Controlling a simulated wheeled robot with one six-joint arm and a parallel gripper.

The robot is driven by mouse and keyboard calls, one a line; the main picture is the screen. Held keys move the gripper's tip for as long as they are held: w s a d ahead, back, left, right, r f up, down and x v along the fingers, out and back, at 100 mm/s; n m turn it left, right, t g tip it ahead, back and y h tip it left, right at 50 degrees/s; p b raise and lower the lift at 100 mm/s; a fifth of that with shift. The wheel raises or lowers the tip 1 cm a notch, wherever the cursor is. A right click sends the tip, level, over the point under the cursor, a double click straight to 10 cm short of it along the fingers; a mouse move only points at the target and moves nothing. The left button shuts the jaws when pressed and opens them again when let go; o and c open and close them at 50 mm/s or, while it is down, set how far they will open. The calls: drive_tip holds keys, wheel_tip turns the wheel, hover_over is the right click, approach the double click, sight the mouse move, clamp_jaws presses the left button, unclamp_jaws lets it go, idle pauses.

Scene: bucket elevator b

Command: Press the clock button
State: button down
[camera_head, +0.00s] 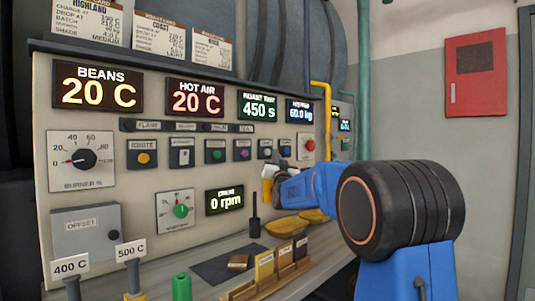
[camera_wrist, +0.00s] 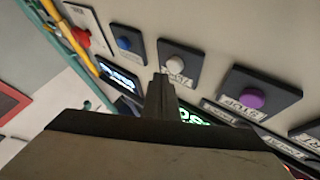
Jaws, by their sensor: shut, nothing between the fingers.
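The control panel carries a row of round buttons on dark plates. In the wrist view, turned over, a white button (camera_wrist: 176,65) sits between a blue button (camera_wrist: 124,44) and a purple button (camera_wrist: 252,98). The white button's label is too blurred to read surely, so I cannot confirm which is the clock button. My gripper (camera_wrist: 160,78) is shut and empty, its tip close to the white button's plate in the picture; contact cannot be told. In the head view my gripper (camera_head: 283,166) is small, in front of the panel's right part, partly hidden by my arm.
A red button (camera_head: 310,145) is right of the row, near a yellow pipe (camera_head: 327,115). Lit displays, such as the roast timer (camera_head: 259,106), are above the buttons. Below are yellow bowls (camera_head: 288,228), a wooden card rack (camera_head: 270,285) and a grey offset box (camera_head: 86,231).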

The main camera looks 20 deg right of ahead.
drive_tip(key=shift+w, duration=0.1)
idle(0.6)
drive_tip(key=shift+w+a, duration=0.15)
drive_tip(key=shift+w, duration=0.15)
drive_tip(key=shift+w+a, duration=0.2)
drive_tip(key=shift+w, duration=0.3)
idle(0.8)
drive_tip(key=shift+s+d, duration=0.1)
drive_tip(key=shift+s, duration=0.05)
drive_tip(key=shift+s+d, duration=0.25)
drive_tip(key=shift+s, duration=0.5)
drive_tip(key=shift+s, duration=0.1)
drive_tip(key=shift+s+d, duration=0.35)
drive_tip(key=shift+s, duration=0.55)
drive_tip(key=shift+s+d, duration=0.3)
drive_tip(key=shift+s, duration=0.65)
drive_tip(key=shift+s+d, duration=0.35)
drive_tip(key=shift+s, duration=0.55)
